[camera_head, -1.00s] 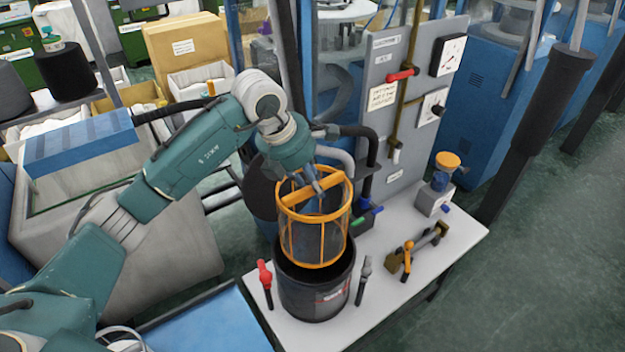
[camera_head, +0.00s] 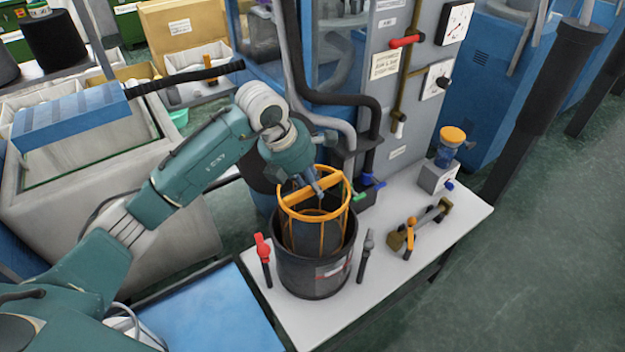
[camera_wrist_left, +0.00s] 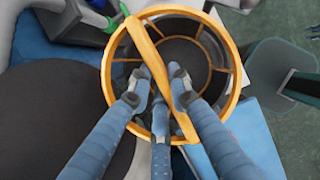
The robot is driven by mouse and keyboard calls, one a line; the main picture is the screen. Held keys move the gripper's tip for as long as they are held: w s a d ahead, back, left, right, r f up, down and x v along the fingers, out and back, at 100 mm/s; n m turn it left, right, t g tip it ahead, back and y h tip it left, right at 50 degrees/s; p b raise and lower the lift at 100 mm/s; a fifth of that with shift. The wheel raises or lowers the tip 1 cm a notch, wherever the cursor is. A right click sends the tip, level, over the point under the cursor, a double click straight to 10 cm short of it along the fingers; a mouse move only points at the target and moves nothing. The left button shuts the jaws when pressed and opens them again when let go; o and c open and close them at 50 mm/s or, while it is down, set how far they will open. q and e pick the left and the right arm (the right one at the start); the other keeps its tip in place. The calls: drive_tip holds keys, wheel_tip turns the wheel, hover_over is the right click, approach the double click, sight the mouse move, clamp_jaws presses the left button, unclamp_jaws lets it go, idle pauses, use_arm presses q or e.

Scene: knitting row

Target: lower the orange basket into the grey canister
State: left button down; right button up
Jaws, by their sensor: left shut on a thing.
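The orange basket (camera_head: 320,216) is an open cage with a mesh wall and a bar across its top ring. It stands upright with its lower part inside the grey canister (camera_head: 312,272), and its upper part sticks out above the canister's rim. My left gripper (camera_head: 318,188) is shut on the basket's top bar. In the left wrist view the fingers (camera_wrist_left: 162,98) close around the bar, and the orange ring (camera_wrist_left: 236,62) surrounds them.
The canister stands on a white table (camera_head: 400,290). A brass fitting (camera_head: 410,236) and an orange-capped jar (camera_head: 448,146) are at the right. A grey panel (camera_head: 405,110) with gauges rises behind.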

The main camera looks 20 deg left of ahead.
use_arm(q)
wheel_tip(320, 180, down, 15)
drive_tip(key=b, duration=1.1)
drive_tip(key=shift+f, duration=0.1)
drive_tip(key=c, duration=0.9)
unclamp_jaws()
